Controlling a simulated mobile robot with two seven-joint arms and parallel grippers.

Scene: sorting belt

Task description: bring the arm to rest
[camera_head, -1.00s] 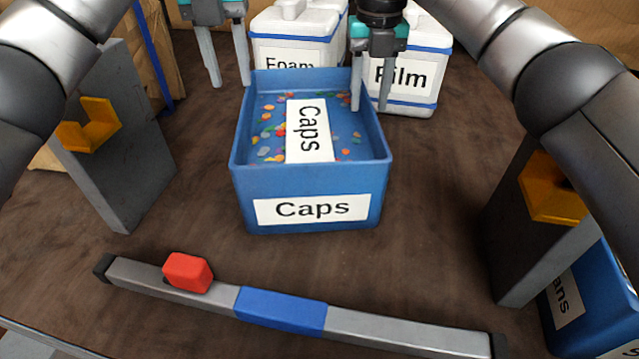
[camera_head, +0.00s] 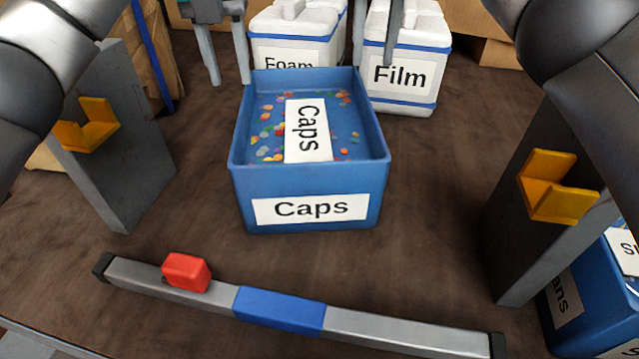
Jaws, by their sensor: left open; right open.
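My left gripper (camera_head: 230,80) is at the top, left of centre. Its two fingers point down, apart and empty, just left of the far left corner of the blue Caps bin (camera_head: 250,187). My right gripper (camera_head: 375,62) is at the top edge, further right. Only its fingers show, spread and empty, in front of the white Film box (camera_head: 403,103); its body is out of the frame. My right arm comes in at the upper right corner and my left arm at the left edge.
Grey stands with yellow brackets are at left (camera_head: 112,170) and right (camera_head: 515,235). A grey bar (camera_head: 400,329) with a blue middle and a red block (camera_head: 187,272) lies in front. A white Foam box (camera_head: 295,50) stands behind.

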